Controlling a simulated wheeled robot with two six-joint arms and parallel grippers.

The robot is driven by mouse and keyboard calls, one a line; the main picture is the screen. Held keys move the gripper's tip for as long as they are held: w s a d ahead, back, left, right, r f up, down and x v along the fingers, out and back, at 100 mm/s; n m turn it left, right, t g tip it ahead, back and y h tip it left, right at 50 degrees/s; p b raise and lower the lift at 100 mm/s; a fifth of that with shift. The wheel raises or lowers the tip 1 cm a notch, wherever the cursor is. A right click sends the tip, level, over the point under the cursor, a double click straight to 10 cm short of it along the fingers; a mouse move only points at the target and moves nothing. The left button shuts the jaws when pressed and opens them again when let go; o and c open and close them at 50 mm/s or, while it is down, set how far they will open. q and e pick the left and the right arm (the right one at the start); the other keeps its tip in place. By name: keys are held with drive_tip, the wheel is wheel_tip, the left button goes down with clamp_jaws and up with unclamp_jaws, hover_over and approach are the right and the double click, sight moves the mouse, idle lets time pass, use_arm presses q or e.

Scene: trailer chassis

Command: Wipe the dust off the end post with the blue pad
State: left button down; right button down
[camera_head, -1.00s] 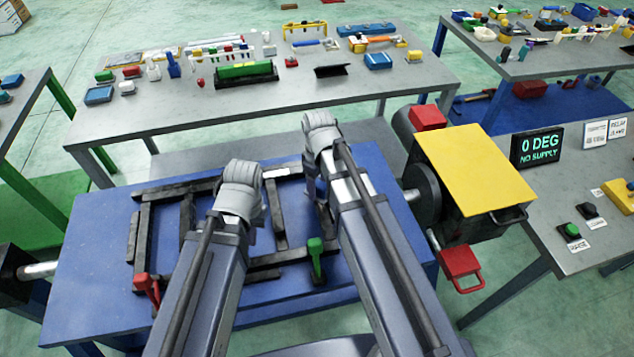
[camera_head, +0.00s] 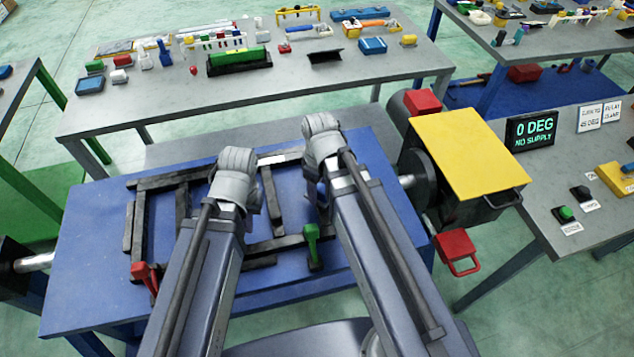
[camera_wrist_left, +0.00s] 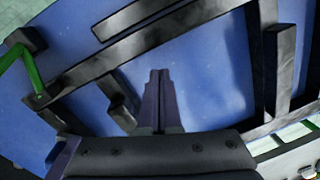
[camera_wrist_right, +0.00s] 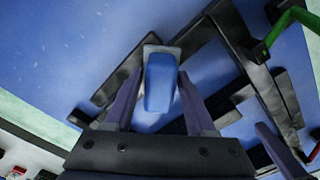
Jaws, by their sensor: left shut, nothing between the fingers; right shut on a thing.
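The blue pad (camera_wrist_right: 160,85), a block with a pale grey edge, is between the fingers of my right gripper (camera_wrist_right: 155,75) in the right wrist view. The gripper is shut on it above the blue bench top. Dark chassis bars (camera_wrist_right: 255,75) lie beside it to the right. My left gripper (camera_wrist_left: 158,78) is shut and empty over the blue top, between dark bars (camera_wrist_left: 265,60).
A red clamp (camera_head: 145,275) and a green clamp (camera_head: 312,245) stand at the frame's near side. A yellow-topped unit (camera_head: 470,155) with a red handle (camera_head: 458,248) is at the right. A grey table (camera_head: 150,105) with tools lies behind.

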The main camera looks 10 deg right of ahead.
drive_tip(key=shift+r, duration=0.1)
